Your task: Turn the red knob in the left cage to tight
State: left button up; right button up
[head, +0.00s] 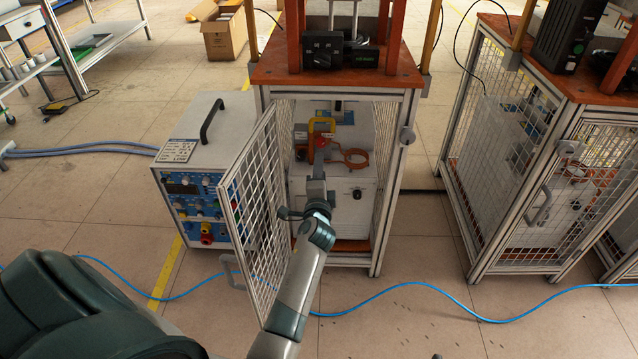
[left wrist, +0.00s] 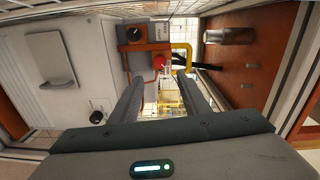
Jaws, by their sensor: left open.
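The left cage (head: 385,200) stands open at the front, with its mesh door (head: 258,190) swung out to the left. Inside is a white box with a copper coil and a red knob (head: 321,142). The red knob also shows in the left wrist view (left wrist: 159,62), just beyond and roughly between the fingertips. My left arm reaches in through the door opening. My left gripper (head: 318,165) is open in front of the knob, and its fingers (left wrist: 160,78) are spread with nothing between them. Whether they touch the knob cannot be told. My right gripper is not in view.
The open door stands close to the left of my arm. A power unit (head: 200,165) stands left of the cage. A black knob (head: 357,194) is on the white box. Another cage (head: 545,190) stands right. A blue cable (head: 420,290) crosses the floor.

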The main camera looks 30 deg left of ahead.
pick_arm(q)
jog(key=v, duration=0.6)
jog(key=shift+s+d+p, duration=0.15)
jog(key=shift+s+p, duration=0.15)
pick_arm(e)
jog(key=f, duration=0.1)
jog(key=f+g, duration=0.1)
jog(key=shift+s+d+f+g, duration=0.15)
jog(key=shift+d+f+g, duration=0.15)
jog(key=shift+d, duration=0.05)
pick_arm(q)
jog(key=shift+d, duration=0.1)
